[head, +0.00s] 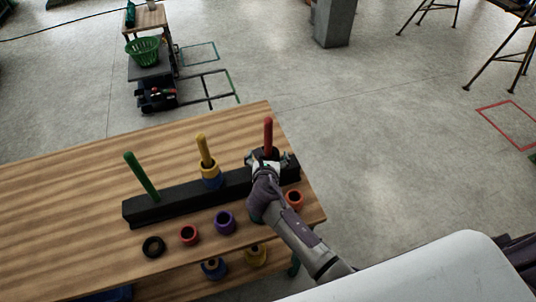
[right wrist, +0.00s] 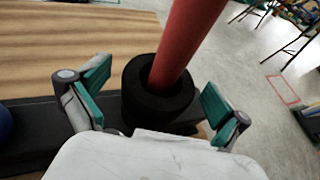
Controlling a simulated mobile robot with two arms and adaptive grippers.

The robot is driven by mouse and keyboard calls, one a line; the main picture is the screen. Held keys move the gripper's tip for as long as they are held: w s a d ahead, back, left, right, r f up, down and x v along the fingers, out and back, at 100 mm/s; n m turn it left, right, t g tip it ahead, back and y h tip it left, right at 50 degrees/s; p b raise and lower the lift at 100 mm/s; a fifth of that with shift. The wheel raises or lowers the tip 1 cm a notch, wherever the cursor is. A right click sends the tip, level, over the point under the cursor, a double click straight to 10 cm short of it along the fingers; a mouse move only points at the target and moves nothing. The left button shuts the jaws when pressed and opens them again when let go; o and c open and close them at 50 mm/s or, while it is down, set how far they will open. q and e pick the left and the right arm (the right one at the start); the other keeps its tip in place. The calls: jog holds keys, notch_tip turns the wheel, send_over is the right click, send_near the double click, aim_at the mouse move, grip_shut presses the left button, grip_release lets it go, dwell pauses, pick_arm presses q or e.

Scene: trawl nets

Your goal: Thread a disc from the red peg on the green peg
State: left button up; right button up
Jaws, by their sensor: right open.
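The red peg (head: 268,134) stands at the right end of a black base (head: 160,207) on the wooden table. In the right wrist view a black disc (right wrist: 132,88) sits around the red peg (right wrist: 190,38), low on it. The bare green peg (head: 141,177) stands at the left end of the base. My right gripper (head: 268,160) is at the red peg; the right wrist view shows its jaws (right wrist: 152,100) spread open on either side of the black disc, apart from it. My left gripper is not in view.
The yellow peg (head: 205,150) in the middle carries a yellow and a blue disc. Loose black (head: 153,247), red (head: 189,235), purple (head: 225,222) and orange-red (head: 294,199) discs lie along the table's front. The wooden table (head: 70,200) is clear at left.

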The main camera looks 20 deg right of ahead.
aim_at(268, 131)
jog(key=c, duration=1.3)
jog(key=shift+o, duration=0.2)
notch_tip(268, 131, up, 9)
jog(key=p, duration=0.9)
jog(key=shift+f+p, duration=0.1)
jog(key=shift+p, duration=0.25)
jog(key=shift+r, duration=0.2)
notch_tip(268, 131, up, 2)
jog(key=shift+r, duration=4)
